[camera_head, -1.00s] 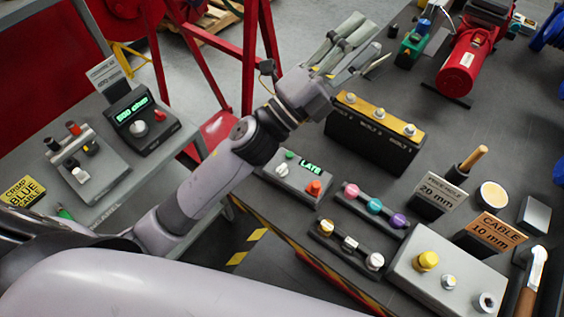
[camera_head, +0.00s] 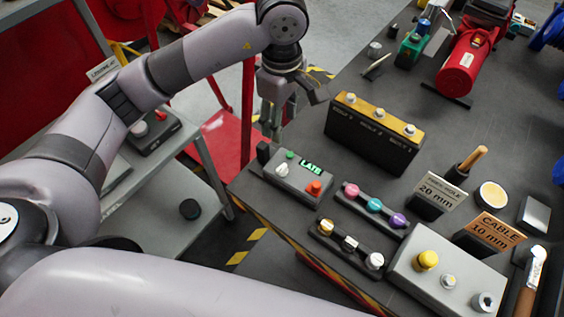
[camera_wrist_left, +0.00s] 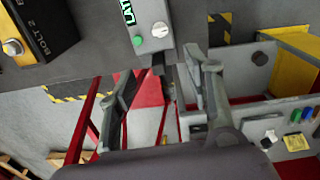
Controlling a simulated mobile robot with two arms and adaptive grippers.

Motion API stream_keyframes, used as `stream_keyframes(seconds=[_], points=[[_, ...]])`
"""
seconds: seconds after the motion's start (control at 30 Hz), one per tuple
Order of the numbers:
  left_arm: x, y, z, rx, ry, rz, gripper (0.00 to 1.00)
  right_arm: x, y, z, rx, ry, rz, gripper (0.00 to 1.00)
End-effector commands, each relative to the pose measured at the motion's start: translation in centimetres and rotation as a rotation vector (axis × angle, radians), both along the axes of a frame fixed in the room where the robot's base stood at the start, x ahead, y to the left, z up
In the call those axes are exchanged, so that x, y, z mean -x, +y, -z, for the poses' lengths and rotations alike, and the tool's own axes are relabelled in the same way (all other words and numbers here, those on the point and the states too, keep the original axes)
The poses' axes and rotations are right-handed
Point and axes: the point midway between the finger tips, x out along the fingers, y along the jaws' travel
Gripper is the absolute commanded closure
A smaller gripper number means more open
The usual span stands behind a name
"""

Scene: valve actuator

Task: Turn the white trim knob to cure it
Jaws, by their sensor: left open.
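The white trim knob (camera_head: 282,170) sits on a grey box (camera_head: 307,191) with a green "LATE" display, a green button and a red button. The knob also shows in the left wrist view (camera_wrist_left: 160,29), upper middle, beyond the fingertips. My left gripper (camera_head: 274,122) points down beyond the box, near the bench's left edge, apart from the knob. Its two fingers stand apart and empty in the left wrist view (camera_wrist_left: 162,70). My right gripper is not in view.
A black box with several bolts (camera_head: 372,140) stands behind the grey box. A rack of coloured knobs (camera_head: 352,206) is to its right. A small black block (camera_head: 263,153) is at its left end. A grey side table (camera_head: 200,170) stands left, across a gap.

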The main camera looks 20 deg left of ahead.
Motion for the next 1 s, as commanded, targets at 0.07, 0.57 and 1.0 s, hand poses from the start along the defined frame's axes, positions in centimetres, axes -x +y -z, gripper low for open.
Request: stream_keyframes(seconds=[0.07, 0.57, 1.0], points=[[0.1, 0.1, 0.7, -0.003, 0.005, -0.001, 0.53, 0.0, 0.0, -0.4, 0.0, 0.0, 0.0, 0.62], [0.3, -0.1, 10.8, 0.003, 0.009, -0.001, 0.53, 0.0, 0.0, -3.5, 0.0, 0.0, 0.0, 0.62], [0.1, -0.1, 16.9, 0.005, 0.005, 0.0, 0.53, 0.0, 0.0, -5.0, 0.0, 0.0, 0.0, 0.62]])
